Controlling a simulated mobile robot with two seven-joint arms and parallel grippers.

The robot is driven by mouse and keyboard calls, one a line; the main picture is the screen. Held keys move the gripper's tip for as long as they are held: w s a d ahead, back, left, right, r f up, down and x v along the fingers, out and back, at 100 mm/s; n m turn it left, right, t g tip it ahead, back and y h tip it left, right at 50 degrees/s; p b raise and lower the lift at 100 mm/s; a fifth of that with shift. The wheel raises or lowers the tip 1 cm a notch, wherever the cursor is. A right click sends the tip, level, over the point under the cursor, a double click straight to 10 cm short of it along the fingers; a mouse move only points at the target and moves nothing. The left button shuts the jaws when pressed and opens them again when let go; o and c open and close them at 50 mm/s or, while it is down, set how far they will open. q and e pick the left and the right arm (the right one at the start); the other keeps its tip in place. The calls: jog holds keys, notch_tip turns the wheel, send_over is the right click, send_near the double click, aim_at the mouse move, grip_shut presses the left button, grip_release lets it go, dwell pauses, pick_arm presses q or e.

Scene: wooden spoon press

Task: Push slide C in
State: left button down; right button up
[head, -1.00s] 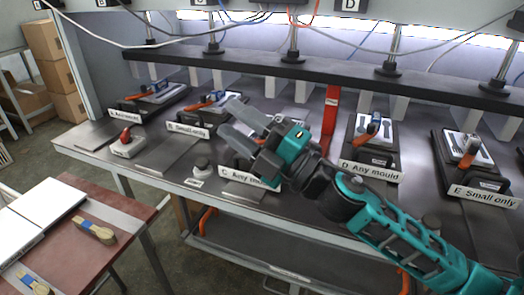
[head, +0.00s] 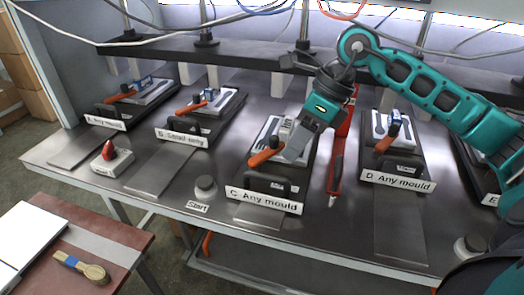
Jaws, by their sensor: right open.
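Slide C (head: 265,199), a dark plate with a white "C Any mould" label, sits near the table's front edge. It stands further forward than its neighbours, with only a short strip of metal rail showing in front. It carries a pale metal mould (head: 270,130), an orange handle (head: 264,156) and a black front handle (head: 268,182). My right gripper (head: 297,150) is open, its grey fingers pointing down over the right side of slide C, beside the orange handle. It hides part of the mould. I cannot tell whether it touches the slide. My left gripper is not in view.
Slides A (head: 106,122), B (head: 182,137) and D (head: 398,181) stand further back on the steel table. A Start button (head: 205,187) is left of slide C, a red switch (head: 109,155) further left. A red tool (head: 335,178) lies close right of slide C.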

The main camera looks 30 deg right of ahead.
jog(key=x, duration=0.7)
jog(key=shift+f, duration=0.3)
jog(key=shift+c, duration=0.3)
jog(key=shift+w, duration=0.1)
grip_shut()
